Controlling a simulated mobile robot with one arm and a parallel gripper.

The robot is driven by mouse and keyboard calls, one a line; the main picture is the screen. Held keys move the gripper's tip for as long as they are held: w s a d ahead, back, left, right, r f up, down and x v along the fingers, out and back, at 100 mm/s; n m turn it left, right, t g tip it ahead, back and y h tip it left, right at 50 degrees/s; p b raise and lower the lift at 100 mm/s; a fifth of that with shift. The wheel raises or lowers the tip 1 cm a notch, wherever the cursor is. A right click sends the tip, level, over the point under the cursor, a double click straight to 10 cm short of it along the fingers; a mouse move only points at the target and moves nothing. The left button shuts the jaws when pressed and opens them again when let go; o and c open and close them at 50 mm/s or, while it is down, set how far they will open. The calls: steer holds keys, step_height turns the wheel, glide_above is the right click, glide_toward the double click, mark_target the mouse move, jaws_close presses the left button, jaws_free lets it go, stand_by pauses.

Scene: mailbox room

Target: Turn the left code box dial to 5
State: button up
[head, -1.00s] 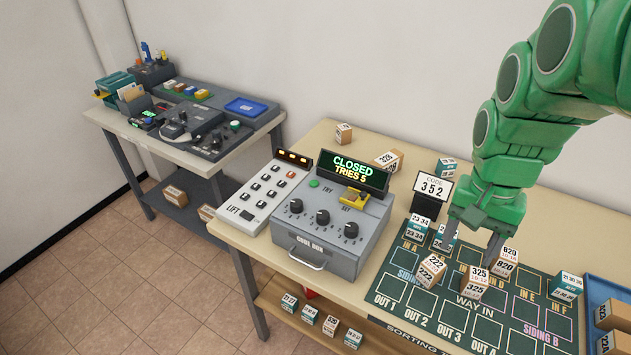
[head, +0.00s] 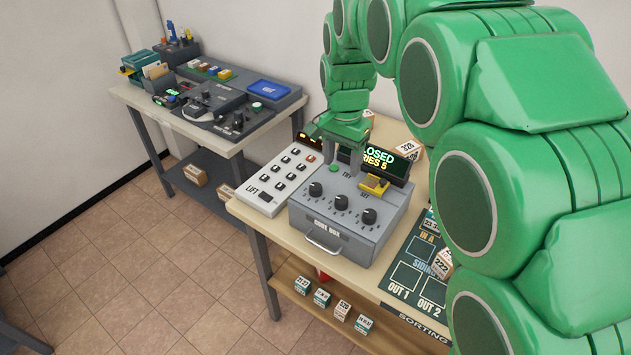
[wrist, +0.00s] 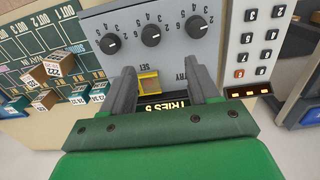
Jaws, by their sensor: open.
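The grey code box (head: 370,240) stands on the table with three black dials in a row on its sloped face. Its left dial (head: 315,189) is in plain view in the head view; it shows at the right end of the row in the wrist view (wrist: 198,27), which sees the box upside down. I cannot read its setting surely. My gripper (head: 344,172) is open and empty, fingers pointing down over the back of the box, behind the dials. In the wrist view its fingers (wrist: 163,82) straddle the yellow SET switch (wrist: 149,81), apart from the dials.
The box's display (head: 400,158), partly hidden by my gripper, reads closed and tries 5. A white lift keypad (head: 268,190) stands close on the left. The sorting mat (head: 405,275) with numbered blocks is on the right. Another table (head: 200,125) with equipment stands behind left.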

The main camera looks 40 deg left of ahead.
glide_above(316, 186)
steer(key=shift+a+f, duration=0.1)
steer(key=shift+f, duration=0.8)
steer(key=shift+s+f, duration=0.1)
steer(key=shift+f, duration=3.7)
steer(key=c, duration=1)
steer(key=shift+c, duration=0.2)
